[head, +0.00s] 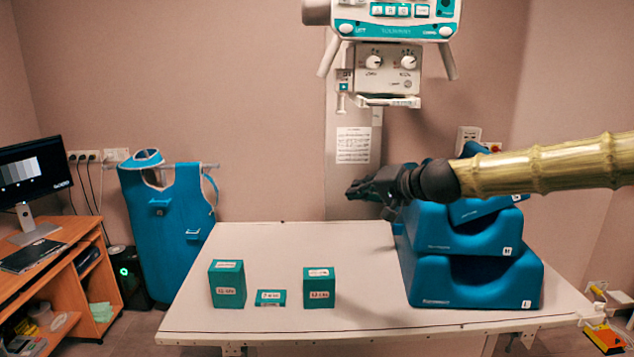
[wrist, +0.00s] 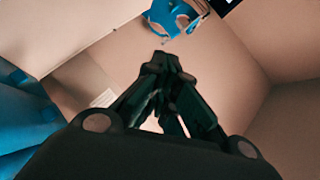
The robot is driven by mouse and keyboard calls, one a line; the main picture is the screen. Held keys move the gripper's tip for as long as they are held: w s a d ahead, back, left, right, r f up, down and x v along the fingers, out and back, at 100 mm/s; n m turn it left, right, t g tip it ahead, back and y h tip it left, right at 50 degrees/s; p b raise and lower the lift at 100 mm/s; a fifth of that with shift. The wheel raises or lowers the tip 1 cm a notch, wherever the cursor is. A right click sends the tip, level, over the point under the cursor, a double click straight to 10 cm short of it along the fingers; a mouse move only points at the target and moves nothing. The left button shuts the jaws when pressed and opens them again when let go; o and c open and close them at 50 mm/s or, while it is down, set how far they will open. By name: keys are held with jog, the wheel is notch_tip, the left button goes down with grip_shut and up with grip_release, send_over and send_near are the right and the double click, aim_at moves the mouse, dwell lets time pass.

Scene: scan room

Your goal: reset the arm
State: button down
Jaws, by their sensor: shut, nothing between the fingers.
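My arm reaches in from the right in the head view, a bamboo-like link ending in a dark wrist. My gripper (head: 352,190) points left, above the back of the white table (head: 250,255) and in front of the wall. In the wrist view my gripper (wrist: 162,62) has its fingertips together with nothing between them. The wrist and gripper are clear of the table top and partly in front of the stacked blue positioning blocks (head: 470,285). Blue shapes also show at the left of the wrist view.
Three green boxes (head: 319,287) stand on the table's left and middle. An X-ray head (head: 388,70) hangs above the back. A blue apron (head: 170,215) hangs at the left, near a desk with a monitor (head: 35,172).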

jog(key=s+f+g+h, duration=0.2)
jog(key=s+f, duration=0.4)
jog(key=f, duration=0.9)
jog(key=s+f+g+h, duration=0.15)
jog(key=s+f, duration=0.55)
jog(key=f, duration=0.8)
jog(key=s+f+g+h, duration=0.2)
jog(key=s+f, duration=0.4)
jog(key=f, duration=0.9)
jog(key=s+d+f+n+g+h+b, duration=0.1)
jog(key=s+d+f, duration=0.2)
jog(key=s+f, duration=0.5)
jog(key=s+d+f+n+g+h, duration=0.1)
jog(key=s+d+f+g, duration=0.15)
jog(key=s+f, duration=0.6)
jog(key=s+d+h, duration=0.1)
jog(key=s+d, duration=0.2)
jog(key=s, duration=0.6)
jog(key=s+d+f+n+g, duration=0.1)
jog(key=s+d, duration=0.3)
jog(key=s, duration=0.5)
jog(key=shift+s+f+h+b, duration=0.2)
jog(key=shift+f+h+b, duration=0.1)
jog(key=shift+h+b, duration=0.05)
